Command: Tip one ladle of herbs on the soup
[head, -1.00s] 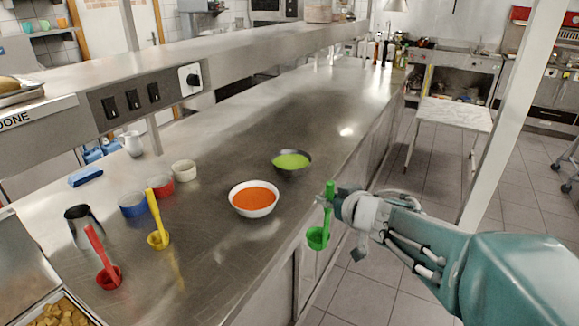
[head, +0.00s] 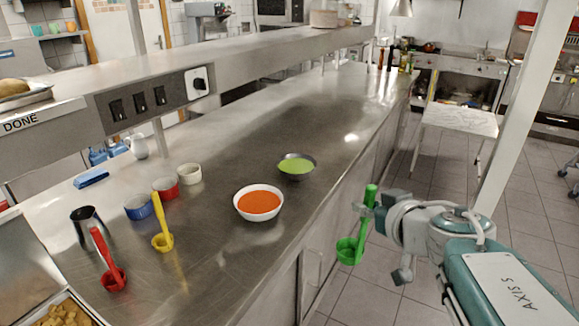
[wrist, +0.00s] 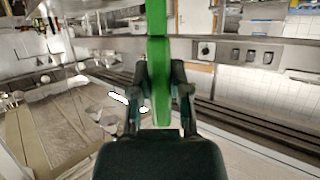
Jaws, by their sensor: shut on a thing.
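My gripper (head: 366,209) is shut on the handle of a green ladle (head: 350,250), held upright off the counter's front edge, with the cup at the bottom. In the wrist view the green handle (wrist: 157,60) runs between the two dark fingers (wrist: 160,105). I cannot see what the ladle's cup holds. A white bowl of orange soup (head: 258,203) stands on the counter to the left of the ladle. A dark bowl of green food (head: 296,167), either soup or herbs, stands behind it to the right.
A yellow ladle (head: 162,238) and a red ladle (head: 112,274) stand at the left of the steel counter (head: 215,270).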

